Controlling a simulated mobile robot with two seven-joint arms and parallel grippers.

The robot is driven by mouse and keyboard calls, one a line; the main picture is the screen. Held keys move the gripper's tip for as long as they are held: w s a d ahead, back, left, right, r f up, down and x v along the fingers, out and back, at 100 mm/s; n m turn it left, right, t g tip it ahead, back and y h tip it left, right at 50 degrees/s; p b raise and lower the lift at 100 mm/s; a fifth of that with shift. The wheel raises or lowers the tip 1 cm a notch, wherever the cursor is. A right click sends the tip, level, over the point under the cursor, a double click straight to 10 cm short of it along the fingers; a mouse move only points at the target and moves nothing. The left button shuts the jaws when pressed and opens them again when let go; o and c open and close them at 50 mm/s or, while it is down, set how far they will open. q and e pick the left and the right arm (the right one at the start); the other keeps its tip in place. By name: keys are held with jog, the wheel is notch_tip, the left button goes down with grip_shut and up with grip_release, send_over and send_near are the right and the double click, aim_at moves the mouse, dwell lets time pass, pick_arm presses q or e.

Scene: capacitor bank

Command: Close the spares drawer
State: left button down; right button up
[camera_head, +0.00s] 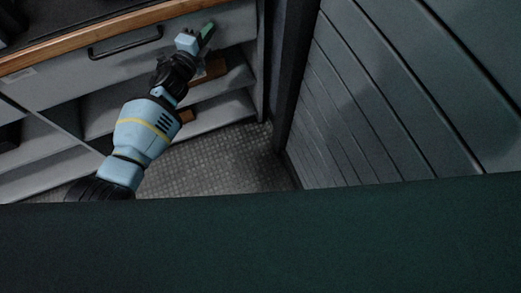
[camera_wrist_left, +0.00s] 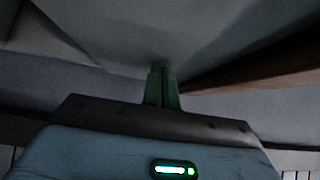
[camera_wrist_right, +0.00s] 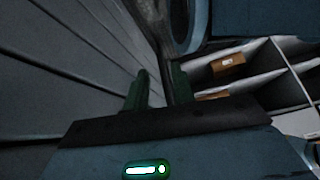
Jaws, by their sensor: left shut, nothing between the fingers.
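The grey drawer front (camera_head: 75,75) with a long black bar handle (camera_head: 125,43) lies below a wooden bench edge at the upper left of the head view. I cannot tell whether it stands out from the bench. My left gripper (camera_head: 207,35) is shut and empty at the right part of this front, to the right of the handle. In the left wrist view its green fingertips (camera_wrist_left: 162,75) meet or nearly meet a plain grey surface; contact is not certain. My right gripper (camera_wrist_right: 158,88) is open and empty in the right wrist view, with a dark post beyond its fingers.
Open shelves under the drawer hold brown boxes, one showing in the right wrist view (camera_wrist_right: 228,62). A dark post (camera_head: 290,75) and a ribbed grey wall (camera_head: 400,90) stand to the right. Bare patterned floor (camera_head: 225,160) lies between.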

pick_arm(q)
jog(key=shift+w+a+r, duration=0.2)
jog(key=shift+a+r, duration=0.15)
jog(key=p+v, duration=0.2)
jog(key=v, duration=0.6)
jog(key=shift+d+f+p, duration=0.3)
jog(key=shift+f, duration=0.05)
jog(key=shift+s, duration=0.1)
